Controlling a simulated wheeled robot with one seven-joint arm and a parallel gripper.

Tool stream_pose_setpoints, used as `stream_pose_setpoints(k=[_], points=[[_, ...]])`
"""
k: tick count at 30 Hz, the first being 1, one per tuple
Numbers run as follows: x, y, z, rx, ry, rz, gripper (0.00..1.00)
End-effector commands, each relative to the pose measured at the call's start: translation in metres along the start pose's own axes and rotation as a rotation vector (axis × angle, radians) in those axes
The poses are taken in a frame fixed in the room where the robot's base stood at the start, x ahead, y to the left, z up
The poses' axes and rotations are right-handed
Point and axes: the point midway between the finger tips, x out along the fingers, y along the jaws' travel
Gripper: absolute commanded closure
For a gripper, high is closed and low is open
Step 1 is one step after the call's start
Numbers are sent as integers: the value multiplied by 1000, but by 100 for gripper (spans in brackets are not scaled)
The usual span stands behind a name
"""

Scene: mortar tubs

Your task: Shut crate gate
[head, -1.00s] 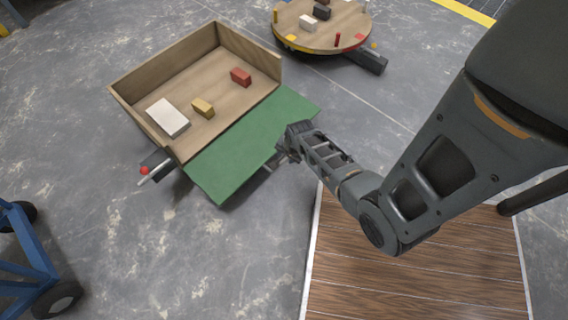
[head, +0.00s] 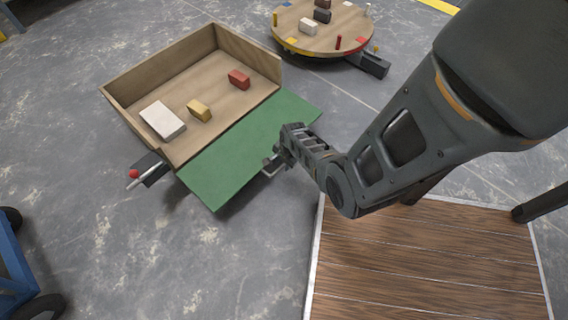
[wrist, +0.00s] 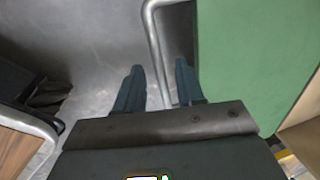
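The wooden crate (head: 140,85) stands on the floor at upper left, its front side open. Its green gate (head: 235,155) is folded down and slopes outward from the crate's front edge; its green face also fills the right of the wrist view (wrist: 250,60). A bent metal handle (wrist: 152,40) runs along the gate's outer edge. My gripper (wrist: 160,75) is open, with the handle bar between its two fingers; I see a gap on both sides. In the head view my gripper (head: 273,163) is at the gate's outer edge, partly hidden by my wrist.
A white block (head: 162,121), a yellow block (head: 199,110) and a red block (head: 239,79) lie in the crate. A red-tipped lever (head: 135,175) sticks out at its left. A round table (head: 345,40) stands behind. A blue cart (head: 12,270) is at lower left.

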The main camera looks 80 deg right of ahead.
Motion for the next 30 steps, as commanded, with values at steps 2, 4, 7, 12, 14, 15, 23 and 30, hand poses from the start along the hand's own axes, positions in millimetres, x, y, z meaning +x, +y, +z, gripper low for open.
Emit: stream_pose_setpoints(k=[2, 4, 7, 12, 14, 15, 23, 30], points=[[1, 0, 0, 0, 0, 0, 62], [0, 0, 0, 0, 0, 0, 62], [0, 0, 0, -1, 0, 0, 62], [0, 0, 0, -1, 0, 0, 77], [0, 0, 0, -1, 0, 0, 83], [0, 0, 0, -1, 0, 0, 87], [0, 0, 0, -1, 0, 0, 100], [0, 0, 0, -1, 0, 0, 100]])
